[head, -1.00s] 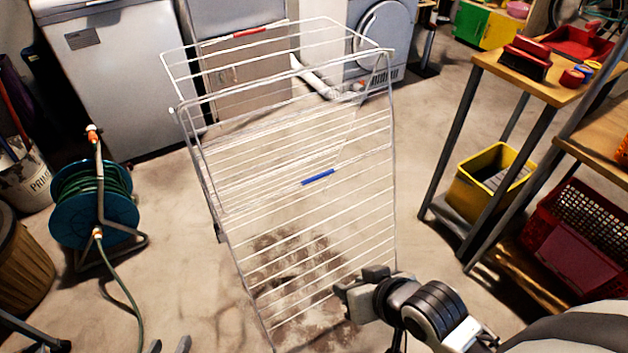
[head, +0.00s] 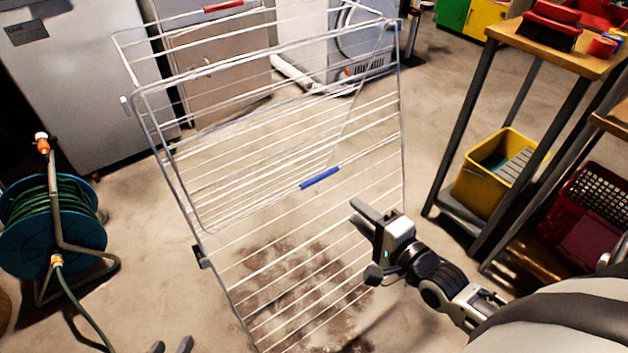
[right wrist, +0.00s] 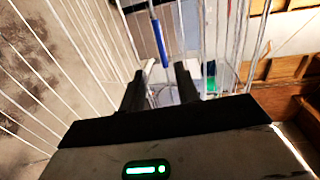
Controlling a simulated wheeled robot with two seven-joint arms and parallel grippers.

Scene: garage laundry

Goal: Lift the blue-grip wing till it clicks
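The white wire drying rack (head: 268,72) stands on the floor in the middle of the head view. Its blue grip (head: 320,178) sits on a bar of the near wing, which slopes down from the top frame. The blue grip also shows in the right wrist view (right wrist: 160,42), beyond and between the fingertips. My right gripper (head: 362,241) is open and empty, below and right of the blue grip, apart from it. Its two fingers also show in the right wrist view (right wrist: 160,82). My left gripper (head: 172,346) shows only its separated fingertips at the bottom edge.
A red grip (head: 222,6) is on the rack's far side. A hose reel (head: 50,240) stands at left. At right are a workbench (head: 510,37), a yellow bin (head: 478,190) and a red crate (head: 590,215). Appliances (head: 80,80) line the back.

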